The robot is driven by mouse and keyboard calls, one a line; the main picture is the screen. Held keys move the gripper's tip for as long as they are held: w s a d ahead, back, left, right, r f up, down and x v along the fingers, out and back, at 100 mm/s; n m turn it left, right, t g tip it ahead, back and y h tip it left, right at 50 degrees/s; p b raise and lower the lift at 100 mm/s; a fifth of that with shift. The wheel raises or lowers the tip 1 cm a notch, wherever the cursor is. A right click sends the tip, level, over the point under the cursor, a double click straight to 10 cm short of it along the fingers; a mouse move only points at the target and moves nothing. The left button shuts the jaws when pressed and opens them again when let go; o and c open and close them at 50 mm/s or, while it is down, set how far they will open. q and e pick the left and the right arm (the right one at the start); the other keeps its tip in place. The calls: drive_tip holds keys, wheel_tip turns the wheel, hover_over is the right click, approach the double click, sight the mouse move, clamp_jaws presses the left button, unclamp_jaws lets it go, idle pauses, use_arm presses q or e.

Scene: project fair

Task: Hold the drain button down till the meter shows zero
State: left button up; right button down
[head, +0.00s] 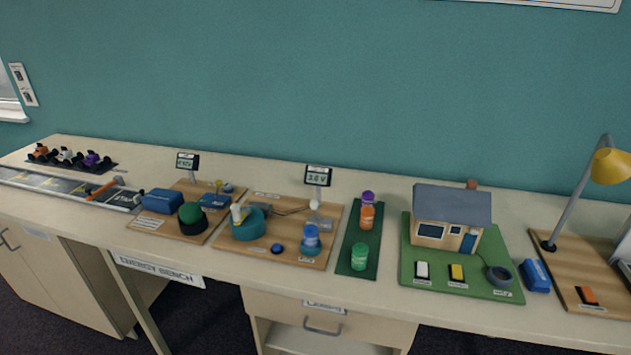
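A small dark blue button (278,248) sits near the front edge of the middle wooden board (245,259). A label lies beside it, too small to read, so I cannot tell if it marks the drain button. A meter (318,176) stands on a post at the back of this board; its display seems to read 3.8 V. A second meter (187,161) stands behind the left wooden board (160,228); its digits are unclear. A green dome on a black base (192,218) is on that left board. Neither of my grippers is in view.
The middle board also holds a teal round device (248,223) and a blue bottle (311,237). A green mat (357,235) with bottles and a model house (450,218) stand to the right, then a yellow lamp (610,165). The bench's front edge (230,283) is mostly bare.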

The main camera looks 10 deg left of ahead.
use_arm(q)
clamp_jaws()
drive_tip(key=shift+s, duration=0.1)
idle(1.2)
